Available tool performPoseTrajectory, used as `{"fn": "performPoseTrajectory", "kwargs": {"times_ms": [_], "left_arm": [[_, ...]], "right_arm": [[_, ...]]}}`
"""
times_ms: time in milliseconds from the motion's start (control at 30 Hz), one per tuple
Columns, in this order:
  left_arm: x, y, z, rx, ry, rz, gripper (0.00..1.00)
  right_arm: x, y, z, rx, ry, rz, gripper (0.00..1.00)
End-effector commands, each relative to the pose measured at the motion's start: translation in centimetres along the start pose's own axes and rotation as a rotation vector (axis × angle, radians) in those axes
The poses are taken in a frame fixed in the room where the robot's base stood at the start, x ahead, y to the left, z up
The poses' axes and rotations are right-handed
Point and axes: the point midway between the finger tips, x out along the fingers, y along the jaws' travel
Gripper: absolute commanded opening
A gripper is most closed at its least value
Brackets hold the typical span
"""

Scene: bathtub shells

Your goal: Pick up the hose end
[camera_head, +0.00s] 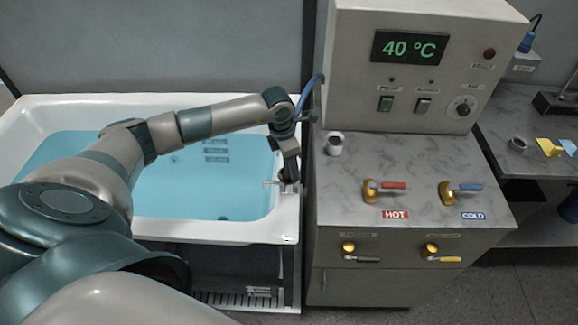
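A blue hose (309,92) shows as a short curve at the left side of the control box, above the tub's right end. Its end is not clearly visible; my arm and gripper cover the area below the curve. My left arm reaches across the tub, and my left gripper (289,175) points down at the tub's right rim, beside a small metal fitting (291,188). The fingers are small and dark, so I cannot tell whether they are open or hold anything. My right gripper is not in view.
The white bathtub (60,103) holds blue water. Right of it stands a cabinet (365,288) with a red HOT lever (392,185), a blue COLD lever (468,187) and a small pale cup-like piece (334,144). The control box (350,60) reads 40 °C. A side bench (545,170) stands farther right.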

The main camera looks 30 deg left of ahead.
Motion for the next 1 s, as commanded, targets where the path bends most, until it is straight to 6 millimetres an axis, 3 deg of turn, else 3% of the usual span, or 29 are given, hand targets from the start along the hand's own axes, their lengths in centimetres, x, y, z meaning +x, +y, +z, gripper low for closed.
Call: {"fn": "performPoseTrajectory", "kwargs": {"times_ms": [500, 533, 733, 1000], "left_arm": [[0.33, 0.03, 0.01, 0.0, -0.001, 0.001, 0.48], [0.33, 0.04, 0.0, 0.0, -0.001, 0.001, 0.46], [0.32, 0.04, 0.0, 0.0, -0.001, 0.001, 0.0], [0.24, 0.06, 0.04, 0.0, -0.002, 0.001, 0.0]], "right_arm": [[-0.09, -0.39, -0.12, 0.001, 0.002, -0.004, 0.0], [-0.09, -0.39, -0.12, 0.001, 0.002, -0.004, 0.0], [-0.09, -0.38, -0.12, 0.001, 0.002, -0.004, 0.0], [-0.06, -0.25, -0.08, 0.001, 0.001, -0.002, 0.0]]}}
